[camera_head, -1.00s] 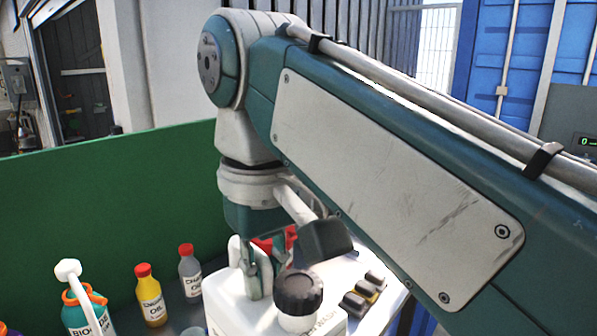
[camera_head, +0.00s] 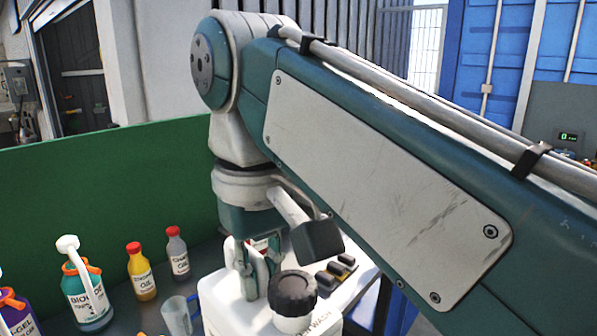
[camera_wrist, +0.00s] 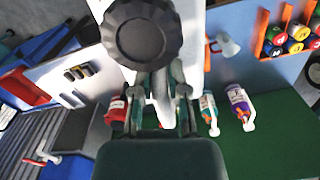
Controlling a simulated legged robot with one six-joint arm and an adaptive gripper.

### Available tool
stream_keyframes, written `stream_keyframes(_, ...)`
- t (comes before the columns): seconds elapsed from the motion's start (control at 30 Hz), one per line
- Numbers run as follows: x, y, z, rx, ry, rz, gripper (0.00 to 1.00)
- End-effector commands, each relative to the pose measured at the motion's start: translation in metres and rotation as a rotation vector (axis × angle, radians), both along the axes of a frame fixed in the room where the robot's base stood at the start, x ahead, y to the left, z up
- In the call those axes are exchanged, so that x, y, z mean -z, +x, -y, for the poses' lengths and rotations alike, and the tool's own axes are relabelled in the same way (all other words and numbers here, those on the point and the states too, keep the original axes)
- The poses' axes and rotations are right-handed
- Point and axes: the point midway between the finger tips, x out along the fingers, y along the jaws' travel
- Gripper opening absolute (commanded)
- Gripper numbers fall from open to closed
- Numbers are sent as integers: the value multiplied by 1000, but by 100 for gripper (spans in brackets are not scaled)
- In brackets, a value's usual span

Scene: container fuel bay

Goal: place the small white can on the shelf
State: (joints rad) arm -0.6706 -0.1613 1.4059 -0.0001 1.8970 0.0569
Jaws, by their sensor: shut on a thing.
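The small white can (camera_head: 232,306) with a black ribbed screw cap is at the bottom middle of the head view, its lower part cut off by the frame edge. Its cap (camera_wrist: 142,35) fills the upper middle of the wrist view. My gripper (camera_head: 255,270) is shut on the can's white handle, behind the cap. In the wrist view my gripper (camera_wrist: 157,85) has a finger on each side of the handle. The can's base is hidden, so I cannot tell whether it touches anything. I cannot make out which surface is the shelf.
Left of the can stand a white-capped bottle (camera_head: 88,300), a yellow bottle (camera_head: 141,276), a grey bottle (camera_head: 177,256) and a clear cup (camera_head: 177,316). A green panel (camera_head: 100,185) rises behind them. Dark blocks (camera_head: 336,272) lie right of the can.

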Motion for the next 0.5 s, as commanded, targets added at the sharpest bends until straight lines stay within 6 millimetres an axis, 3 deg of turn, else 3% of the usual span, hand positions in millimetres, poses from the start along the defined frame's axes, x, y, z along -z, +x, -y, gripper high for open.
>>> stream_keyframes(0.17, 0, 0, 0, 1, 1, 2, 0)
stream_keyframes(0.5, 22, 12, 9, 30, 1, 2, 0)
